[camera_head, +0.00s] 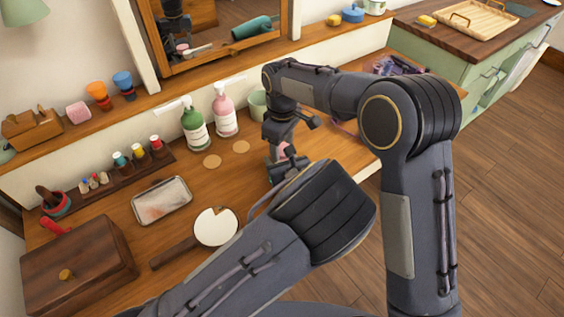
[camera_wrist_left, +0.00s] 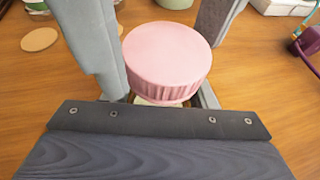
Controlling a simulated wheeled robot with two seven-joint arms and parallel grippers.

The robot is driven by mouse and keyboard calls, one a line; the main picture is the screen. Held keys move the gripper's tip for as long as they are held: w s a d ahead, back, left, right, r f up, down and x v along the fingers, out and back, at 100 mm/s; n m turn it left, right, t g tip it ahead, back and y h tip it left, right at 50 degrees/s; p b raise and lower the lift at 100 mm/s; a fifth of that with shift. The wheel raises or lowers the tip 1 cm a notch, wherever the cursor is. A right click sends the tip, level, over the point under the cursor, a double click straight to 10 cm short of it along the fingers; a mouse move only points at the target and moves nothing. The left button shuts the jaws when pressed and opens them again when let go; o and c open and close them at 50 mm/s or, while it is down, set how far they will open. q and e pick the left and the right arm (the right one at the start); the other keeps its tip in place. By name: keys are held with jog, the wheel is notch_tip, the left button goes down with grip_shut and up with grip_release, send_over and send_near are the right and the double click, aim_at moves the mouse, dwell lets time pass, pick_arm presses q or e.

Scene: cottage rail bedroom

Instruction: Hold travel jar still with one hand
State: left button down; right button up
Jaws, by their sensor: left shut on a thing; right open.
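The travel jar (camera_wrist_left: 166,55) has a ribbed pink lid and stands between the fingers of my left gripper (camera_wrist_left: 160,72) in the left wrist view. The gripper is shut on it, low over the wooden table. Most of the jar's body is hidden below the lid. In the head view only a small pink part of the jar (camera_head: 284,149) shows beside my left gripper (camera_head: 283,167). My right gripper (camera_head: 290,126) is open, pointing down just above the jar. I see nothing between its fingers.
Green (camera_head: 195,128) and pink (camera_head: 224,112) pump bottles stand behind on the table, left of a pale green cup (camera_head: 258,104). A metal tray (camera_head: 161,200), a hand mirror (camera_head: 215,227) and a wooden box (camera_head: 80,262) lie to the left. Two round coasters lie before the bottles.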

jog(key=c, duration=0.8)
jog(key=m, duration=0.3)
jog(key=o, duration=1.1)
jog(key=shift+r, duration=0.1)
jog(key=shift+r, duration=2.2)
